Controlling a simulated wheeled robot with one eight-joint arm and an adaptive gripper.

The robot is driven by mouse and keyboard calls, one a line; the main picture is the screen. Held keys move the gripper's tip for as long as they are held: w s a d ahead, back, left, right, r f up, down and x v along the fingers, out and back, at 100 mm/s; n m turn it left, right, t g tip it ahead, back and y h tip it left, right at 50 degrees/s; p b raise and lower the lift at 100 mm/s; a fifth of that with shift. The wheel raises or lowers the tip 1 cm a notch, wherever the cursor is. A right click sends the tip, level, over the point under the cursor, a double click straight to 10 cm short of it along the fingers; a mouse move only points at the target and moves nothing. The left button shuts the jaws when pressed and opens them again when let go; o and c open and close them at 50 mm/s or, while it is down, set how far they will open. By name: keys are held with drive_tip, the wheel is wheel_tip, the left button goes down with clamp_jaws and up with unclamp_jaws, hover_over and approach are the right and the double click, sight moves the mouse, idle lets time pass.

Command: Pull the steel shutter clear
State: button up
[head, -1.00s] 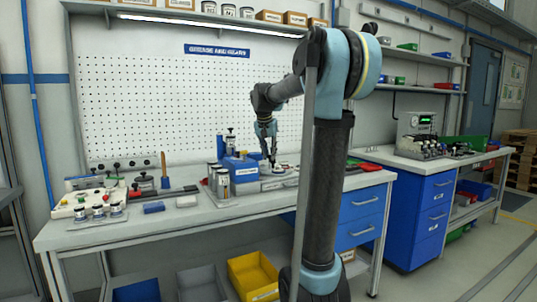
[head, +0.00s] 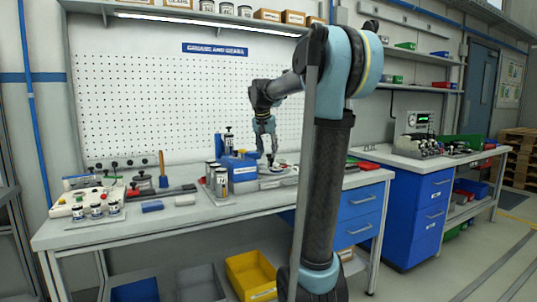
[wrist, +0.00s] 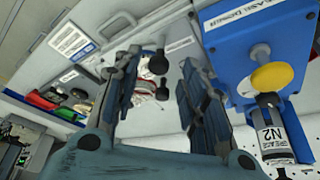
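My gripper (wrist: 160,78) is open in the wrist view, its two dark fingers well apart. It also shows in the head view (head: 265,150), pointing down over the bench beside the blue grease doser (head: 240,168). Between and just beyond the fingers are a pale grey steel surface, a small white and red part (wrist: 147,72) and dark knobs (wrist: 180,44). I cannot tell for sure which of these is the steel shutter or its handle. I see nothing gripped. The doser (wrist: 232,52), with a yellow knob, stands right of the fingers in the wrist view.
A grease canister marked N2 (wrist: 272,137) stands beside the doser. Metal cans (head: 221,184) stand left of it in the head view. A white-topped fixture (head: 82,203) and small blocks lie further left. The bench front (head: 240,207) is clear.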

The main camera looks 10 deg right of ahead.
drive_tip(key=v, duration=1.1)
drive_tip(key=shift+f, duration=0.1)
drive_tip(key=s+d+f+n+g+y, duration=0.1)
drive_tip(key=s+f+n, duration=0.4)
drive_tip(key=s+f, duration=3)
wheel_tip(320, 180, down, 3)
drive_tip(key=shift+d+f+n+g+y, duration=0.25)
drive_tip(key=shift+d+g+y, duration=0.2)
drive_tip(key=shift+d, duration=0.7)
drive_tip(key=shift+w+f, duration=0.15)
drive_tip(key=shift+w, duration=0.35)
